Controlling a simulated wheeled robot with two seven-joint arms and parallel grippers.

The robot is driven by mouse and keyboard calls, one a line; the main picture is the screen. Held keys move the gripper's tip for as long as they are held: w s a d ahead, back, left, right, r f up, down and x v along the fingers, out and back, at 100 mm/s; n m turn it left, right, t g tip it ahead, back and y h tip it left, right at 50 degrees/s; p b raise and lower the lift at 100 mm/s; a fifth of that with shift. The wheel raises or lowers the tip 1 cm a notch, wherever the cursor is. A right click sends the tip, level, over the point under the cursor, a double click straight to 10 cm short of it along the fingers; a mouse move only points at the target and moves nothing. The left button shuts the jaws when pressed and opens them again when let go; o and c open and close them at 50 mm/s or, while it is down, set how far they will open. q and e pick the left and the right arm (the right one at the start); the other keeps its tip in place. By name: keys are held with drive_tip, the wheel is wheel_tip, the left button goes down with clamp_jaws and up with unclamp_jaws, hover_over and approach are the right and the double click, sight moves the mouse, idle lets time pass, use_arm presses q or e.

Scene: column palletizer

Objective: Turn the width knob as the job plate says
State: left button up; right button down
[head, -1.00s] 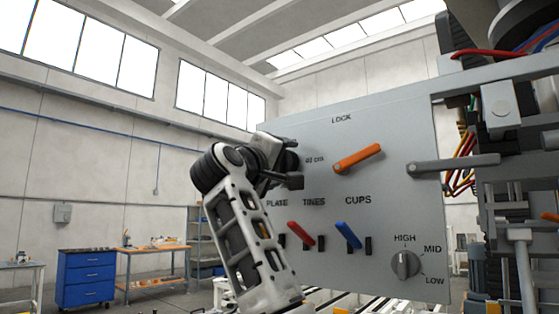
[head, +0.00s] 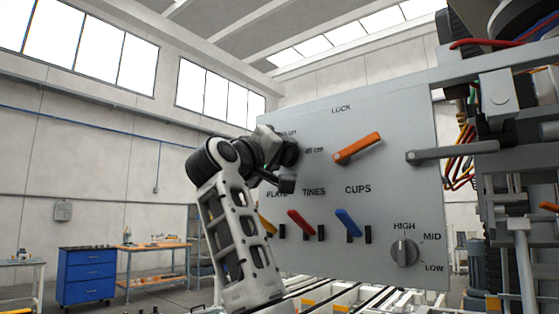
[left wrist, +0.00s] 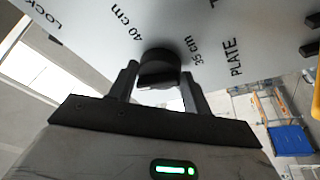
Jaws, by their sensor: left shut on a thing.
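The black width knob (left wrist: 158,68) sits on the grey panel (head: 375,215), between the printed marks "40 cm" and "35 cm" in the left wrist view. My left gripper (left wrist: 157,82) is shut on the knob, one finger on each side. In the head view my left gripper (head: 284,163) is at the panel's left side and mostly covers the knob. I cannot tell which mark the knob points to. No job plate with readable instructions shows. My right gripper is not in view.
An orange lock lever (head: 357,148) is right of the knob. Below are a red lever (head: 301,222), a blue lever (head: 347,222), a partly hidden yellow lever (head: 267,225) and a grey HIGH/MID/LOW knob (head: 404,252). A blue cabinet (head: 87,275) stands far left.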

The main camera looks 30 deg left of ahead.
use_arm(q)
drive_tip(key=shift+w+a+r+m+g+h+p, duration=0.1)
drive_tip(key=shift+a+m+g+h+p, duration=0.2)
drive_tip(key=shift+m+h, duration=1.9)
drive_tip(key=shift+s+a+f+m+g+h+p, duration=0.15)
drive_tip(key=shift+m+p, duration=0.2)
drive_tip(key=shift+m, duration=4)
drive_tip(key=shift+w+a+r+m+g+h+p, duration=0.25)
drive_tip(key=shift+m+h, duration=0.9)
drive_tip(key=shift+m, duration=2.1)
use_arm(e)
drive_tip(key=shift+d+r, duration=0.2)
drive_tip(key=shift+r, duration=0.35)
use_arm(q)
drive_tip(key=shift+s+d+f, duration=0.1)
drive_tip(key=shift+f, duration=0.05)
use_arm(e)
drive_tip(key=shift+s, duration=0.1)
use_arm(q)
drive_tip(key=o, duration=1)
drive_tip(key=shift+c, duration=0.2)
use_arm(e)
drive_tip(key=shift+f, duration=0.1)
use_arm(q)
drive_tip(key=shift+s, duration=0.1)
